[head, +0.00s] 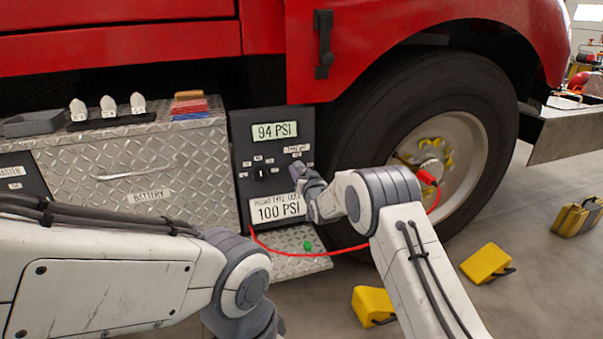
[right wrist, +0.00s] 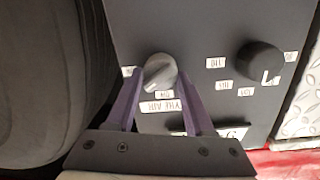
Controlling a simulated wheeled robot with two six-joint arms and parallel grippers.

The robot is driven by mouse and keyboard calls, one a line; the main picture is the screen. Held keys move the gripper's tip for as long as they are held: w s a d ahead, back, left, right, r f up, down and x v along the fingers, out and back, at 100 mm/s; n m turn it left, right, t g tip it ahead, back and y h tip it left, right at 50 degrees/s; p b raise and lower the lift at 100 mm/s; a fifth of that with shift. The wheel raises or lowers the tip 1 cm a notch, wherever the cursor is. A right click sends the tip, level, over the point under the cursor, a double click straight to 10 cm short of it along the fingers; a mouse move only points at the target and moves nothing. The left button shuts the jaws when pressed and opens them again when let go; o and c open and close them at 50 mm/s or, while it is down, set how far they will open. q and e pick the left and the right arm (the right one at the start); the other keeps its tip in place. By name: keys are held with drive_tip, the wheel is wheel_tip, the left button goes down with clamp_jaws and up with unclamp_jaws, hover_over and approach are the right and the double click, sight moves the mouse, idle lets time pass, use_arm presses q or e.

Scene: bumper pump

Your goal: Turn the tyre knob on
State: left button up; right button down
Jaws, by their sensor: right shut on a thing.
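The black control panel (head: 240,150) stands beside the truck's front wheel. In the head view my right gripper (head: 303,176) is at the panel's right side and hides most of that knob. A black dial (head: 261,174) with small number labels is left of it. My left gripper is not in view.
The panel's upper display (head: 274,131) reads 94 PSI; a lower sign (head: 277,208) reads 100 PSI. A red hose (head: 335,252) runs from the panel to the wheel hub. The tyre (head: 370,120) is close at right. Yellow chocks (head: 486,262) lie on the floor.

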drive_tip(key=m, duration=0.6)
drive_tip(key=shift+d+y+p, duration=0.1)
drive_tip(key=shift+y+p, duration=0.25)
drive_tip(key=shift+y, duration=0.05)
idle(0.3)
drive_tip(key=shift+c, duration=1.5)
unclamp_jaws()
drive_tip(key=p+v, duration=0.2)
drive_tip(key=v, duration=0.8)
drive_tip(key=shift+s+r, duration=0.2)
drive_tip(key=shift+d, duration=0.1)
